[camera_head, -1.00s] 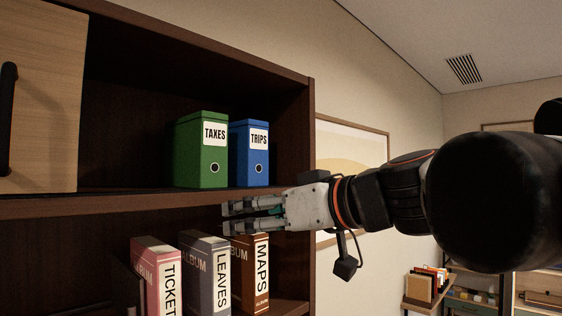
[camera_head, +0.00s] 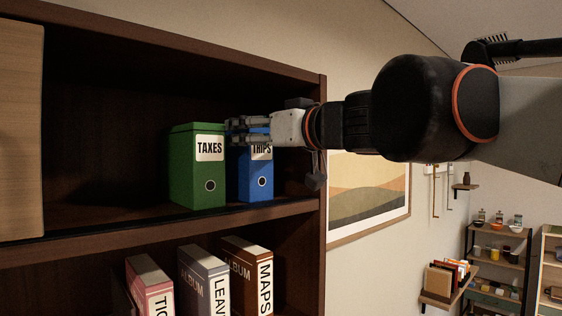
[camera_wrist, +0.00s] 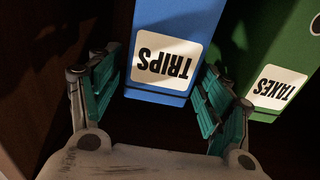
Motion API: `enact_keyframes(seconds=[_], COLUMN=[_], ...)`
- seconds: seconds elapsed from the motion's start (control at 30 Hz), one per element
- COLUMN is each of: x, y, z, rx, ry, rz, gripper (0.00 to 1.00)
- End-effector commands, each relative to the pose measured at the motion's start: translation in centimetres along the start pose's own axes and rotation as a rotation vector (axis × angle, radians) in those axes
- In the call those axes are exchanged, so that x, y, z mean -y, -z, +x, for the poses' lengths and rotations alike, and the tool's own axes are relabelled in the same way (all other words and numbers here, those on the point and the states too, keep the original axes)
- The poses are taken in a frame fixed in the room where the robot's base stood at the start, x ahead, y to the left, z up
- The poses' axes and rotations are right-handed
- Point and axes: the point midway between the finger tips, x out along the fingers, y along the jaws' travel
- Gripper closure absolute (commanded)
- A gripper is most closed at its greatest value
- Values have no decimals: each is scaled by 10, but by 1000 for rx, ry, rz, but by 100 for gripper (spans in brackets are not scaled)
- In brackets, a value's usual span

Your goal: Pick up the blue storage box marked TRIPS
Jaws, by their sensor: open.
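The blue storage box marked TRIPS (camera_head: 258,180) stands upright on the upper shelf, right of the green box marked TAXES (camera_head: 188,175). My gripper (camera_head: 237,131) is in front of the upper part of the blue box and hides part of its top and label. In the wrist view the blue box (camera_wrist: 172,30) appears upside down, between and beyond the two open fingers of my gripper (camera_wrist: 158,95). The green box (camera_wrist: 268,50) is beside the right-hand finger there. I cannot tell whether any finger touches a box.
The shelf's right side wall (camera_head: 312,190) stands close to the blue box. A wooden door panel (camera_head: 20,120) covers the left of the shelf. Below, albums such as the brown MAPS one (camera_head: 247,268) stand on the lower shelf. The shelf left of the green box is free.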

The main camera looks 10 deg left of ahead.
Motion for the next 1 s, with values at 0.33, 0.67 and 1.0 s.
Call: enact_keyframes(seconds=[0.33,0.67,1.0], x=[-4,-3,-3], y=[6,4,4], z=[38,55,54], rx=[0,0,0], ry=[1,0,0], rz=[0,0,0], gripper=[28,28,83])
